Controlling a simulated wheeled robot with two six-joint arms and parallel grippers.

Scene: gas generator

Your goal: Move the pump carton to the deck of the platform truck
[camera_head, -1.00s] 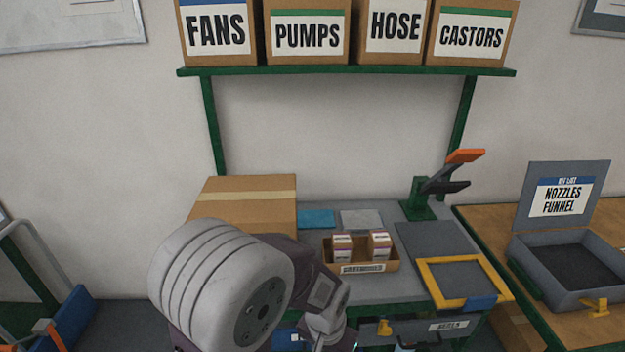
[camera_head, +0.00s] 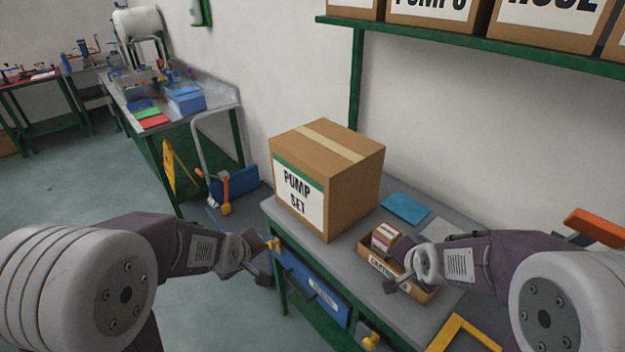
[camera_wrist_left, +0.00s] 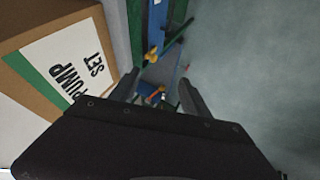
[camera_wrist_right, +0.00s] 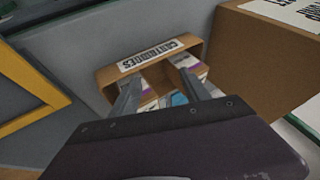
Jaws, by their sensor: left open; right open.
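The pump carton (camera_head: 350,200), a brown box labelled PUMP SET, stands upright on the grey workbench (camera_head: 300,245). Its label also shows in the left wrist view (camera_wrist_left: 65,65). My left gripper (camera_head: 262,268) is open and empty, in front of the bench's left end and apart from the carton. My right gripper (camera_head: 395,284) is open above the cartridge tray (camera_head: 425,294), right of the carton. The platform truck (camera_head: 222,132) shows by its grey handle beyond the bench's left end; its deck is partly hidden by my left arm and the bench.
A blue bin (camera_head: 236,184) is by the truck handle. A blue drawer front (camera_head: 310,288) is under the bench, and a yellow frame (camera_head: 460,330) lies at the right. A green shelf (camera_head: 480,42) hangs above. Open floor (camera_head: 60,195) lies left.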

